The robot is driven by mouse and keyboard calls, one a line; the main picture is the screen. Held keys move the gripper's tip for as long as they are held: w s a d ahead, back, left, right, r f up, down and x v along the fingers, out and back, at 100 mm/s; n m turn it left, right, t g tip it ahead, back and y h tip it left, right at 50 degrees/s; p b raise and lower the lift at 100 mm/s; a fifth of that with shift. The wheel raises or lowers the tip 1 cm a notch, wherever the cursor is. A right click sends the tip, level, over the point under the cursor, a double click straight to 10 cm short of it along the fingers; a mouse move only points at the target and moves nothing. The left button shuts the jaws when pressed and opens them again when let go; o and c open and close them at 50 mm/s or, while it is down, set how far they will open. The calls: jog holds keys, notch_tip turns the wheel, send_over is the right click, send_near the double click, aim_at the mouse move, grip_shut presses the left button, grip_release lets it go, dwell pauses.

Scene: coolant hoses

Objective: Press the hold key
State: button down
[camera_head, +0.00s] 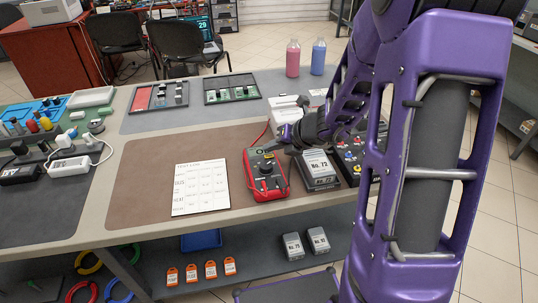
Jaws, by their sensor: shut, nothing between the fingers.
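A red multimeter (281,190) with a dark face and a round dial lies on the brown mat, right of the printed test card. Its hold key is too small to make out. My gripper (272,148) reaches in from the right at the end of the purple arm. Its dark fingers are shut and empty, close over the upper end of the meter near its display. I cannot tell whether the fingertips touch the meter.
A grey block marked No. 73 (318,170) sits right beside the meter. The test card (201,187) lies to the left. Pink (293,58) and blue (318,57) bottles stand at the back. The brown mat (140,170) is bare left of the card.

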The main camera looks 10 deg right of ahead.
jog(key=shift+r+p, duration=2.4)
jog(key=shift+r, duration=0.15)
jog(key=shift+f, duration=0.1)
